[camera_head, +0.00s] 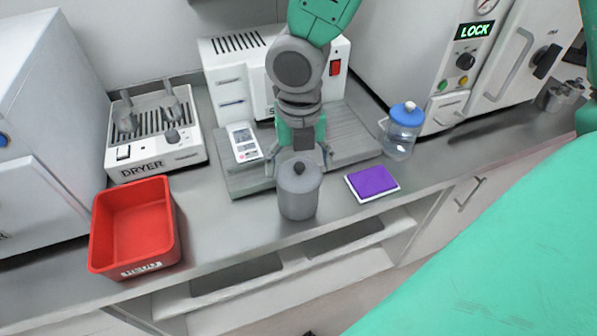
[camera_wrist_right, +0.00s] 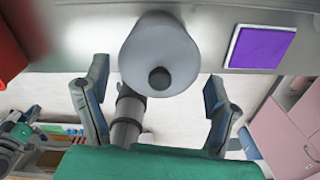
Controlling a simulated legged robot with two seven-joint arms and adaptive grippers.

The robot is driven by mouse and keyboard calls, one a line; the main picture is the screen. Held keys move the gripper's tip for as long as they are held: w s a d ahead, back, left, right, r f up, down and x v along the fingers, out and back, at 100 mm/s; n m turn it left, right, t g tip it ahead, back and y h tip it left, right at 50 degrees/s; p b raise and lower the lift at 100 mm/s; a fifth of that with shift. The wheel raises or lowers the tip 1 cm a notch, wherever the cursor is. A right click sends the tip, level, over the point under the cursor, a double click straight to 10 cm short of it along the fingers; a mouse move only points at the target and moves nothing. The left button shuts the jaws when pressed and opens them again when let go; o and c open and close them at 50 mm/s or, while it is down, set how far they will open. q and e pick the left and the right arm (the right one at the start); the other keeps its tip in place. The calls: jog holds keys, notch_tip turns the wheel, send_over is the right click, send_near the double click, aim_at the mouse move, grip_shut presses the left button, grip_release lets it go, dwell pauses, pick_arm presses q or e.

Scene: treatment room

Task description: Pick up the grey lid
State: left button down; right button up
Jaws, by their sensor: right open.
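The grey lid (camera_head: 299,173) with a black knob sits on top of a grey cylindrical canister (camera_head: 298,204) near the front edge of the counter. In the right wrist view the lid (camera_wrist_right: 160,50) is at the top centre, with its knob facing the camera. My right gripper (camera_head: 299,156) is open and empty, just behind the lid in the head view. In the right wrist view its fingers stand apart on either side of the knob. I see no contact with the lid.
A purple pad (camera_head: 373,182) and a blue-capped bottle (camera_head: 403,131) stand right of the canister. A red bin (camera_head: 134,229) and the dryer (camera_head: 155,131) are to the left. Behind is a white machine with a grey tray (camera_head: 350,134). Counter between bin and canister is clear.

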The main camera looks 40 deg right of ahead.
jog(key=shift+f, duration=0.5)
jog(key=shift+r, duration=0.1)
jog(key=shift+c, duration=0.8)
jog(key=c, duration=1.1)
jog(key=shift+s+a, duration=0.1)
jog(key=shift+s, duration=0.05)
jog(key=shift+c, duration=0.7)
